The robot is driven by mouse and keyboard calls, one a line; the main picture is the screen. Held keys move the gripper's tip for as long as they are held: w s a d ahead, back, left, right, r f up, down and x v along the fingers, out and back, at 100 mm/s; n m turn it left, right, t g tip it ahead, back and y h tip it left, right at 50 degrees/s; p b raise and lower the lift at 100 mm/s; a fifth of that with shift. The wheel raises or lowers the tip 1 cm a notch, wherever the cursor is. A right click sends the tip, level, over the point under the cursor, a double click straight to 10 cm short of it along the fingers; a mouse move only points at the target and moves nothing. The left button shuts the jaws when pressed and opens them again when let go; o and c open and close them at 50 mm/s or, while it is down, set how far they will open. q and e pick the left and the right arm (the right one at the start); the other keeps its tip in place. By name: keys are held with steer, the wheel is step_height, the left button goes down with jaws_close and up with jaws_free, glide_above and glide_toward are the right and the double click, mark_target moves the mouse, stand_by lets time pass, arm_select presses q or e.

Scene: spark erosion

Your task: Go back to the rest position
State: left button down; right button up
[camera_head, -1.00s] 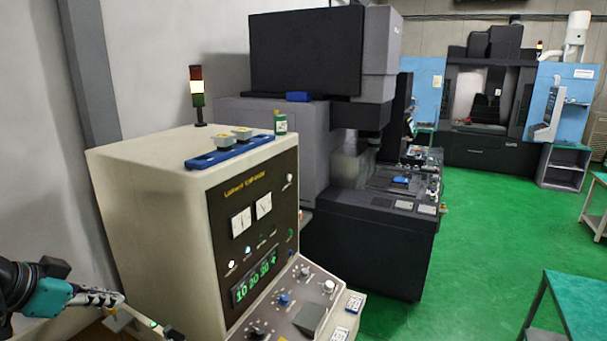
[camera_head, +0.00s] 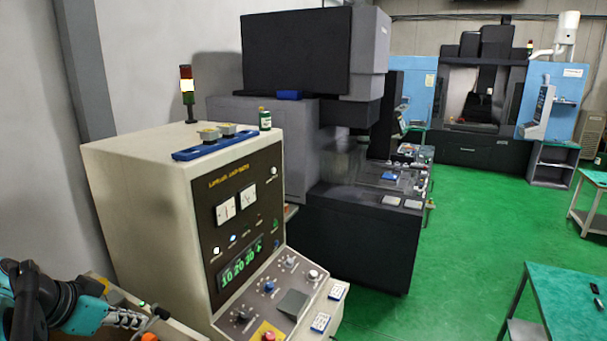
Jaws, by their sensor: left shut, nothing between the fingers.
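My left gripper (camera_head: 145,322) is at the lower left of the head view, shut and empty. It is close to the lower left side of the beige control cabinet (camera_head: 140,190); I cannot tell whether they touch. A small orange thing (camera_head: 150,337) shows at the bottom edge near the fingertips. My right gripper is not in view.
The cabinet's sloped panel (camera_head: 275,295) has knobs and a red button. A dark machine (camera_head: 350,230) stands behind it. A green-topped table (camera_head: 565,300) is at the lower right. The green floor (camera_head: 460,240) between is clear.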

arm_select(q)
steer(key=s+d+f+n+y, duration=0.15)
steer(key=s+d+f, duration=0.25)
steer(key=d+f, duration=0.55)
steer(key=s+d+f+n+y, duration=0.1)
steer(key=s+d+f+n, duration=0.2)
steer(key=d+f, duration=0.6)
step_height(320, 180, down, 38)
steer(key=a+b, duration=0.1)
steer(key=b, duration=3.6)
steer(key=shift+a+r, duration=0.15)
steer(key=shift+a, duration=0.1)
steer(key=shift+w, duration=0.1)
